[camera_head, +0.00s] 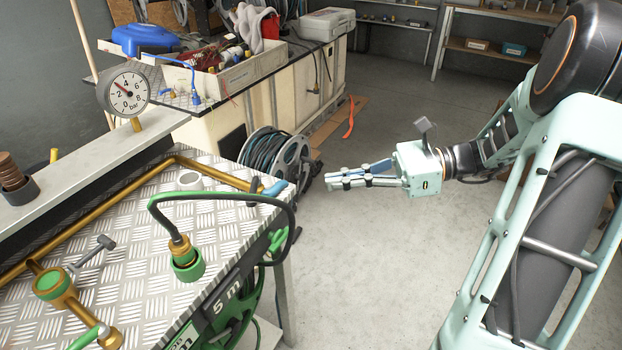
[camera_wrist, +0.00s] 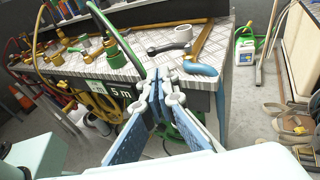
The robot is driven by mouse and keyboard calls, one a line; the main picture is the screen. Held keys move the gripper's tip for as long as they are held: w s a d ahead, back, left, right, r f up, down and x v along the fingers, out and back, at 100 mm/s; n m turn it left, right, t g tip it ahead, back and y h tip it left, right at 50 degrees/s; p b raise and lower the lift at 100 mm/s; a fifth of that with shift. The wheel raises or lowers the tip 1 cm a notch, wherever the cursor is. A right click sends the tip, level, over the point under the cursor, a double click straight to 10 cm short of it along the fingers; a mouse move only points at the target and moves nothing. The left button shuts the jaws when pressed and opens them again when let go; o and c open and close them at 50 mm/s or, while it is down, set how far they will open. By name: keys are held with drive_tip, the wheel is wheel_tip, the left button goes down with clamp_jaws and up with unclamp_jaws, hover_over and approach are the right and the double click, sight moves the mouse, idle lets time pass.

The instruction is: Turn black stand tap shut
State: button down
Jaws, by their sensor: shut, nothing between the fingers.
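My gripper (camera_head: 332,181) is shut and empty, in the air to the right of the checkered metal bench (camera_head: 130,285). In the wrist view its closed fingertips (camera_wrist: 167,80) point at the bench's edge. In the wrist view a dark lever-like piece (camera_wrist: 168,48) lies near a white ring (camera_wrist: 182,33). A brass pipe ends in a blue piece (camera_head: 275,188) at the bench's corner. I cannot tell for sure which part is the black stand tap.
A black hose (camera_head: 222,196) arches from a brass and green connector (camera_head: 184,258) over the bench edge. A pressure gauge (camera_head: 128,92) stands behind. A hose reel (camera_head: 275,160) sits on the floor beyond. The floor (camera_head: 365,270) below my gripper is clear.

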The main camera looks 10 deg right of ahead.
sight(254, 189)
drive_tip(key=b+x, duration=0.2)
drive_tip(key=x, duration=1.1)
